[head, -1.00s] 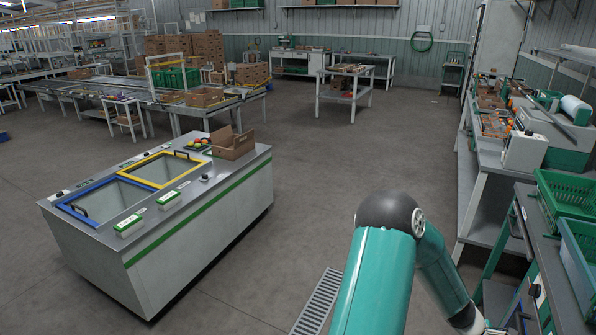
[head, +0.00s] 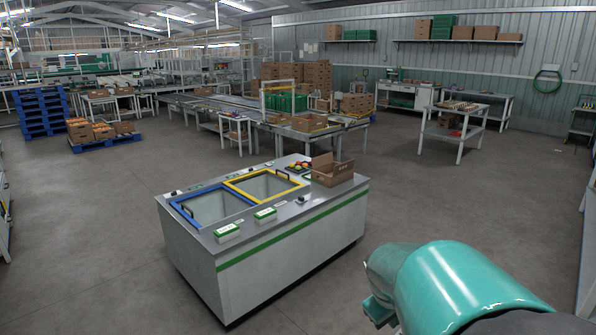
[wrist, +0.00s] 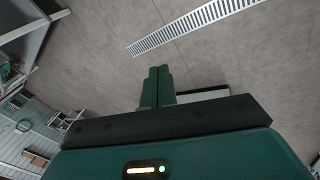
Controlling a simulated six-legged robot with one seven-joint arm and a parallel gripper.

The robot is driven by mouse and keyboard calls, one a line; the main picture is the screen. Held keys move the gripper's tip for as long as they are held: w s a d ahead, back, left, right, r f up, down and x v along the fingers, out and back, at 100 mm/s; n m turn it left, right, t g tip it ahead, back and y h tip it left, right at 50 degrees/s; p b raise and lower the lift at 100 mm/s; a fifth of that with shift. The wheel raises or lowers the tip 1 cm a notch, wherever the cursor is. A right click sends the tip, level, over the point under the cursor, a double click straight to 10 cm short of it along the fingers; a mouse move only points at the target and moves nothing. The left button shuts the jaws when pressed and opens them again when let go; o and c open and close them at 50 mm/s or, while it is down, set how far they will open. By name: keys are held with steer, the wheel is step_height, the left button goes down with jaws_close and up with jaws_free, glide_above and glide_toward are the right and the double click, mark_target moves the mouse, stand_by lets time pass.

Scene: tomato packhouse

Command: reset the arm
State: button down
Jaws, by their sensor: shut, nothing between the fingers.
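My arm, with its teal links, shows at the lower right of the head view, folded close to my body. The fingers of my gripper are hidden in that view. In the wrist view my gripper (wrist: 158,72) is shut, its two green fingers together with nothing between them. Beyond the fingertips are grey floor and a long floor drain grate (wrist: 195,25); the fingers touch nothing.
A white sorting station (head: 285,240) with a blue-framed bin (head: 215,225), a yellow-framed bin (head: 235,180) and a cardboard box (head: 333,172) stands ahead. A white table (head: 455,108) stands further back. Open floor lies between them and on the left.

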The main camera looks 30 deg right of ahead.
steer(key=a+r+t+y, duration=0.2)
steer(key=a+r, duration=0.2)
steer(key=a, duration=1.1)
steer(key=s+a+r+n+t+y, duration=0.1)
steer(key=a+r, duration=0.4)
steer(key=a, duration=1)
steer(key=shift+r+t+y, duration=0.3)
steer(key=shift+t+y, duration=0.3)
steer(key=shift+t, duration=0.3)
steer(key=shift+d, duration=0.15)
